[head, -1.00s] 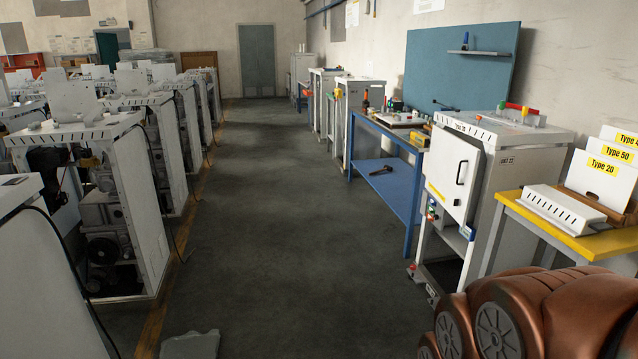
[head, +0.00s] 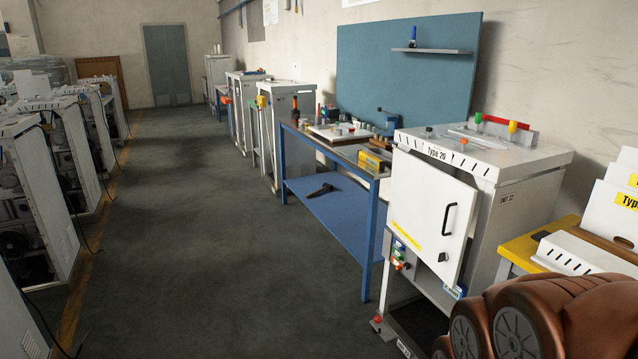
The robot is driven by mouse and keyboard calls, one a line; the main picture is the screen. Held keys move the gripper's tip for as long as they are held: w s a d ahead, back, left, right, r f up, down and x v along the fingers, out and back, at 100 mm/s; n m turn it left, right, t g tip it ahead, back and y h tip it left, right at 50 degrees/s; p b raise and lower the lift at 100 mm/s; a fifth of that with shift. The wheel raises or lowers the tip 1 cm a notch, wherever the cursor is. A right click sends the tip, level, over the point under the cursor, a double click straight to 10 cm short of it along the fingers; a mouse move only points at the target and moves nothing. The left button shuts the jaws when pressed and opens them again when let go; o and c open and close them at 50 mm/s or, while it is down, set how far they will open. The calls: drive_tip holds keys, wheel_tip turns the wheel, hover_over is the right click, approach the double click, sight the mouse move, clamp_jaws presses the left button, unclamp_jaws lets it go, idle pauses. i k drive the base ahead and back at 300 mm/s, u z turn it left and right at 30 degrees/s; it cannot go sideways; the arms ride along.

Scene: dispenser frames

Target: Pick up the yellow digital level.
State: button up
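A yellow object, likely the digital level (head: 371,161), lies near the front right edge of the blue workbench (head: 331,217), beside the white dispenser cabinet. It is small in the head view, so its details cannot be made out. My arm's copper-coloured links (head: 545,318) fill the bottom right corner of the view. My gripper is outside the frame. The level lies well ahead of my arm, with the dispenser cabinet standing between them along the right side.
A yellow-topped table (head: 521,246) is at the right edge. Opened dispenser frames (head: 42,190) line the left. The dark floor aisle (head: 195,235) between is clear.

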sight(372, 161)
drive_tip(key=z, duration=0.15)
drive_tip(key=i, duration=1.3)
drive_tip(key=u, duration=0.45)
drive_tip(key=i, duration=1)
drive_tip(key=u, duration=0.45)
drive_tip(key=i, duration=1.4)
drive_tip(key=z, duration=0.6)
